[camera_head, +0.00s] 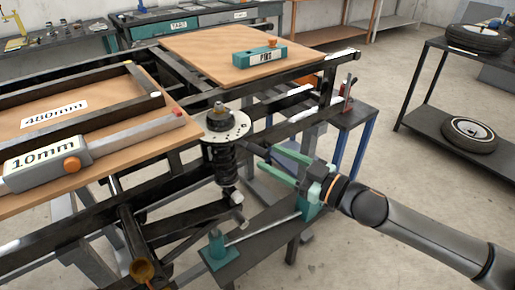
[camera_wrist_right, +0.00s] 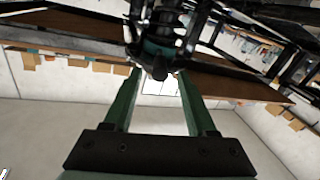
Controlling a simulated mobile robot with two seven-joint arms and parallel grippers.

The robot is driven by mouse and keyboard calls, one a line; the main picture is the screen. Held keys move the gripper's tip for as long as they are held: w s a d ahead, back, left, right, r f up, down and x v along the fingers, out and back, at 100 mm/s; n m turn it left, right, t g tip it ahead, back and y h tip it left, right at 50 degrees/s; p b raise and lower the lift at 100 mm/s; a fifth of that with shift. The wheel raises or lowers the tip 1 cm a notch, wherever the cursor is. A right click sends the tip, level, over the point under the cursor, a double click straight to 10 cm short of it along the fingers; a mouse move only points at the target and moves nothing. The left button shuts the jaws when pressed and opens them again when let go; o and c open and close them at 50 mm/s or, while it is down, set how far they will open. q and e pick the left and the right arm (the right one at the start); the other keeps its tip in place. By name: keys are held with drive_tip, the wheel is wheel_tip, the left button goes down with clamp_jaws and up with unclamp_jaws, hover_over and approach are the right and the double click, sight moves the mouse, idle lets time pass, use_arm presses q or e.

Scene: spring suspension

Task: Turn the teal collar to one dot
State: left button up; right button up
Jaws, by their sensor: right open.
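A black coil spring unit (camera_head: 222,160) stands upright at the frame's corner, with a pale disc (camera_head: 238,127) bearing dark dots around its top. In the right wrist view, a dark teal ring (camera_wrist_right: 157,50), apparently the collar, sits on the unit, with a dark stub (camera_wrist_right: 160,70) pointing towards the camera. I cannot read the collar's setting. My right gripper (camera_head: 266,165) is open, its teal fingers pointing left at the spring unit. In the right wrist view, the stub shows between the open fingertips (camera_wrist_right: 157,75); contact cannot be told. My left gripper is not in view.
Black frame rails (camera_head: 290,125) surround the unit. A wooden board with a teal FIRST-like labelled block (camera_head: 260,56) lies behind. A grey 10mm gauge (camera_head: 100,152) lies left. A low bench with a teal block (camera_head: 218,250) and rod stands below.

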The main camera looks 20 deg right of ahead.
drive_tip(key=shift+p+x, duration=0.3)
drive_tip(key=shift+x, duration=2.4)
clamp_jaws()
